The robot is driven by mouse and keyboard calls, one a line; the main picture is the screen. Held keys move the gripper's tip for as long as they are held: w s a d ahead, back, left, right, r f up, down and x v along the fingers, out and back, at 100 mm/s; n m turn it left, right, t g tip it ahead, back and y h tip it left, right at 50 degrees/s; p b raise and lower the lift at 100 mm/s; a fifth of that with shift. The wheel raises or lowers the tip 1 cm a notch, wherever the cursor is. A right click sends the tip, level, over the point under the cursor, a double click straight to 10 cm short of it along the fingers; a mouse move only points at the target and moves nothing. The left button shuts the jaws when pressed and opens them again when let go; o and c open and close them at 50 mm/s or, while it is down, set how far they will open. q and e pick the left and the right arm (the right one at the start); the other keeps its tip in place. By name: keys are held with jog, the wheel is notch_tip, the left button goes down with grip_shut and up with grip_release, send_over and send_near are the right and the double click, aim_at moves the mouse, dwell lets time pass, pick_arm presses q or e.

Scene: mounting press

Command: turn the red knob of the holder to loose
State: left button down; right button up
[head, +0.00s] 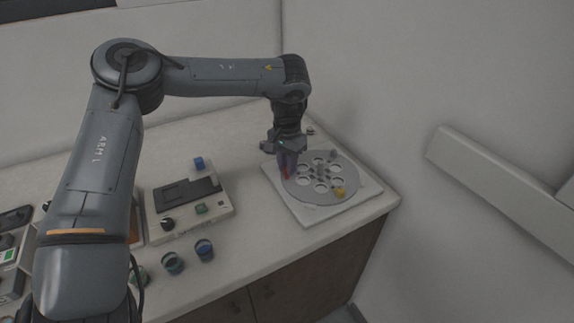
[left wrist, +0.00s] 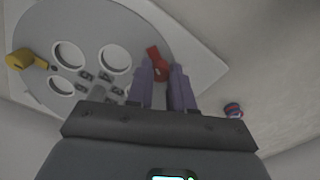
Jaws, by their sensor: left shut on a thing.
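The holder is a round grey plate with several round holes (head: 310,194) on a pale square base (head: 302,217), at the right end of the counter. Its red knob (head: 285,174) is at the left side of the plate, partly hidden by my left gripper. In the left wrist view the red knob (left wrist: 157,62) shows as a red bar at the purple fingertips. My left gripper (head: 287,160) points down over the knob. Its fingers (left wrist: 166,72) are shut on the knob, mostly around its near end. My right gripper is in neither view.
A yellow knob (head: 339,191) sits at the plate's front edge. A grey press box (head: 187,222) with a blue and a green part stands to the left. A small red and blue item (left wrist: 233,110) lies beside the holder. Walls stand behind and right.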

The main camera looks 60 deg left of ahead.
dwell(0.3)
pick_arm(q)
jog(key=c, duration=1)
grip_release()
notch_tip(320, 180, up, 11)
jog(key=p, duration=0.3)
jog(key=shift+p, duration=0.3)
jog(key=shift+f, duration=0.1)
